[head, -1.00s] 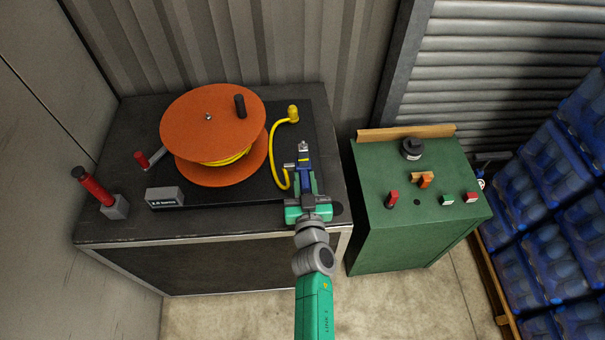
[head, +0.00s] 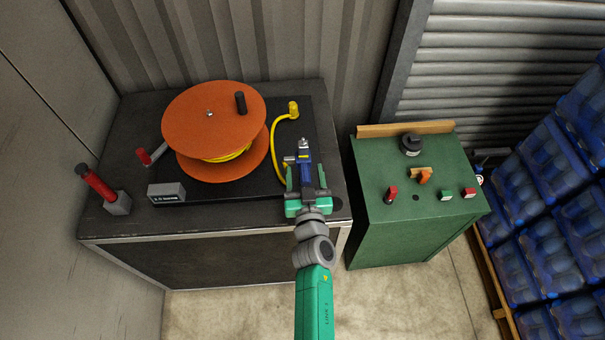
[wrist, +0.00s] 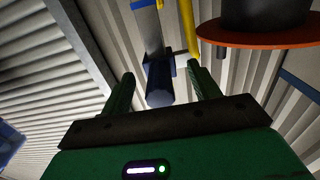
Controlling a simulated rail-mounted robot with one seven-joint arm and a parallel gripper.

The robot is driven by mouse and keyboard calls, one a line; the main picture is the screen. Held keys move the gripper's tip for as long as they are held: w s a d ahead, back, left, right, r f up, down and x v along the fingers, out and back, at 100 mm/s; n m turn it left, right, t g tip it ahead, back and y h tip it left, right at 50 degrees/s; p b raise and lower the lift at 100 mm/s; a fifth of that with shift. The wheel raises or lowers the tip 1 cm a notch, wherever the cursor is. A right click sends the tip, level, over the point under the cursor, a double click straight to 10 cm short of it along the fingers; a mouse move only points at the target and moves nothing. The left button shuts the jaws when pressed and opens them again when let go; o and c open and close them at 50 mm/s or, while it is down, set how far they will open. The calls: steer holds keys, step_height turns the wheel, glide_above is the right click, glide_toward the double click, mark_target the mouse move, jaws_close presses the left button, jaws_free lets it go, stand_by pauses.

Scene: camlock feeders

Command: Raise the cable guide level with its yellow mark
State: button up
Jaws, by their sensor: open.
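The cable guide appears to be the blue part (head: 305,173) on a short grey post (head: 303,144), right of the cable reel. A small yellow mark (head: 304,156) shows near its top. My gripper (head: 307,188) is open, with one green finger on each side of the blue part's near end. In the wrist view my gripper (wrist: 160,74) has a dark blue cylinder (wrist: 160,86) between its fingers, with gaps on both sides. The guide's height against the mark cannot be told; my gripper hides its lower part.
The orange reel (head: 212,115) stands left, and a yellow cable (head: 273,140) curves close beside the guide. A red-handled lever (head: 96,184) and a small display box (head: 166,193) sit further left. A green control cabinet (head: 415,230) stands right, beyond a gap.

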steer(key=shift+s+r+p, duration=0.15)
steer(key=shift+s+p, duration=0.15)
steer(key=shift+p, duration=0.05)
steer(key=s+p, duration=0.1)
steer(key=s, duration=0.1)
steer(key=s+p, duration=0.3)
steer(key=s, duration=0.2)
steer(key=shift+d+p, duration=0.35)
steer(key=shift+s, duration=0.25)
steer(key=shift+o, duration=0.5)
